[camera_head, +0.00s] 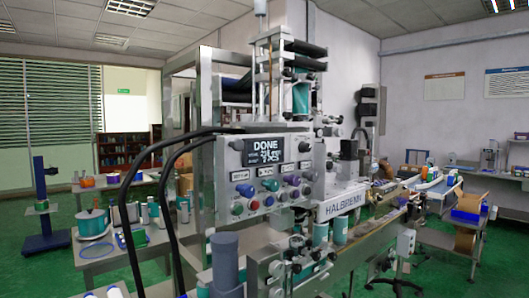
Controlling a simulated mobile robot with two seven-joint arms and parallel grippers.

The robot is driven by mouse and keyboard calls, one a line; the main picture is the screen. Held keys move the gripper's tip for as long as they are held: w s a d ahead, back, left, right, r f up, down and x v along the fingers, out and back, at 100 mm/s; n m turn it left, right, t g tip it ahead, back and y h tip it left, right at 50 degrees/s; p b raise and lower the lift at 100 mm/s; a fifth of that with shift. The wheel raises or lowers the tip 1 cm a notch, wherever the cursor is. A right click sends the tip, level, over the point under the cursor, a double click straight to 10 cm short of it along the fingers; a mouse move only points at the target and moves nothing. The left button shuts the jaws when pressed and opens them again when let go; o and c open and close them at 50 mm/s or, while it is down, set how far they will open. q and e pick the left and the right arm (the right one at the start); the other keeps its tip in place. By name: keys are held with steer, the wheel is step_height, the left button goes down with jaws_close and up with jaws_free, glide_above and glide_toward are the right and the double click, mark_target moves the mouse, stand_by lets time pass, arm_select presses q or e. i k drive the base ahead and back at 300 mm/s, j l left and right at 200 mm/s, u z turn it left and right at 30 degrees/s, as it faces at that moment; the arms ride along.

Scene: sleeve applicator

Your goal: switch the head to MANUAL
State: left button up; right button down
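The sleeve applicator head has a grey control panel (268,174) in the middle of the camera_head view. Its dark display (263,151) reads "DONE" with smaller figures below that are hard to read. Under the display are small label plates and two rows of coloured knobs or buttons, including a purple one (246,190) at the left. The labels are too small to read, so I cannot tell which control is the MANUAL switch or how it is set. Neither of my grippers is in view.
Two black curved hoses (135,210) arch from the panel's left side to the lower left. A grey-blue cylinder (225,262) stands below the panel. A conveyor (365,240) runs to the right. A side table (120,250) with teal rolls is at the left.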

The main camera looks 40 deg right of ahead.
mark_target(303, 147)
steer(key=z, duration=1.35)
